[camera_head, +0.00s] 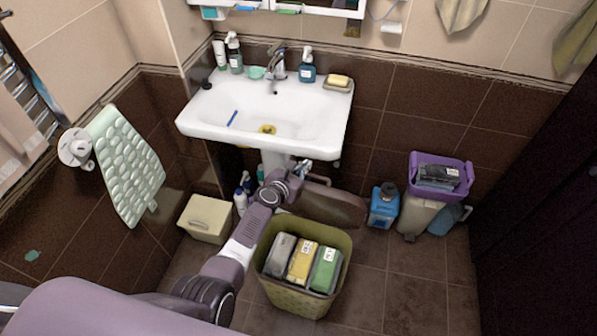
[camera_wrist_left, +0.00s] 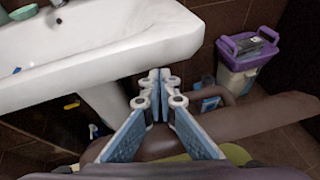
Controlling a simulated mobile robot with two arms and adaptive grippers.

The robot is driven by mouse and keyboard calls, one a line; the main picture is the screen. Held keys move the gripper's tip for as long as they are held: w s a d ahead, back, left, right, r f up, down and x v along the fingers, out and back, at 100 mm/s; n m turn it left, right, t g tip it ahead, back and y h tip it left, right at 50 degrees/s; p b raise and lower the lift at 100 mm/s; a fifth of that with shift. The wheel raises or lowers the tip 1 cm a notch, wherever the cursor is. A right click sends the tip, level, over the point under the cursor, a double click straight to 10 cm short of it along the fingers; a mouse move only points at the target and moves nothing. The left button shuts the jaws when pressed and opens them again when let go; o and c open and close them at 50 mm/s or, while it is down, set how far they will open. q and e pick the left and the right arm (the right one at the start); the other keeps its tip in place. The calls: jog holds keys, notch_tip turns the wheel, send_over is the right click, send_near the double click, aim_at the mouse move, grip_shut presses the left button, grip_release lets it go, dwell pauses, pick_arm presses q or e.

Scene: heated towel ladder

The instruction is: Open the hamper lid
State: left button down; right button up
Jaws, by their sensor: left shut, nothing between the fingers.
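The olive-green hamper (camera_head: 296,301) stands on the floor in front of the sink, its top uncovered. Its brown lid (camera_head: 335,208) is raised at the hamper's far side, tilted up. In the left wrist view the lid (camera_wrist_left: 245,122) runs across behind my fingers, with a loop-shaped handle on its upper edge. My left gripper (camera_head: 303,168) is shut and empty, by the lid's upper left part below the basin. It also shows in the left wrist view (camera_wrist_left: 160,82), fingertips together. I cannot tell whether it touches the lid. My right gripper is not in view.
Grey, yellow and green boxes (camera_head: 302,260) sit in the hamper. The white sink (camera_head: 260,110) overhangs close above the gripper. A beige box (camera_head: 206,218) and bottles (camera_head: 241,198) stand left. A purple-rimmed bin (camera_head: 440,178) and blue container (camera_head: 383,208) stand right. Floor to the right is clear.

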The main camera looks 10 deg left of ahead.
pick_arm(q)
jog(key=shift+v, duration=3.3)
jog(key=shift+a, duration=0.15)
